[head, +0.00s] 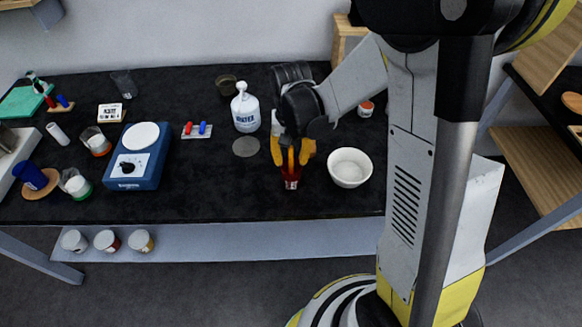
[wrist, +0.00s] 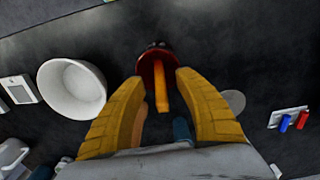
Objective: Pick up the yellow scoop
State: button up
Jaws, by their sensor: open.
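The yellow scoop (wrist: 161,88) shows as an orange-yellow handle rising from a dark red jar (wrist: 153,60); its lower end is hidden inside. In the head view the scoop (head: 291,158) is a thin upright orange strip above the jar (head: 291,180) near the table's front edge. My gripper (head: 292,163) points down over the jar, with one yellow finger on each side of the handle. In the wrist view my gripper (wrist: 162,80) is open, with a gap between each finger and the handle. I cannot tell how far the fingertips are above the jar's rim.
A white bowl (head: 349,168) stands close to the right of the jar. A grey disc (head: 246,147) lies to the left, with a white water bottle (head: 245,110) behind it. A blue hot plate (head: 138,160) is farther left. The table in front of the disc is clear.

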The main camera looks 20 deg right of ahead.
aim_at(291, 158)
grip_shut()
notch_tip(291, 158, up, 10)
jog(key=p, duration=0.3)
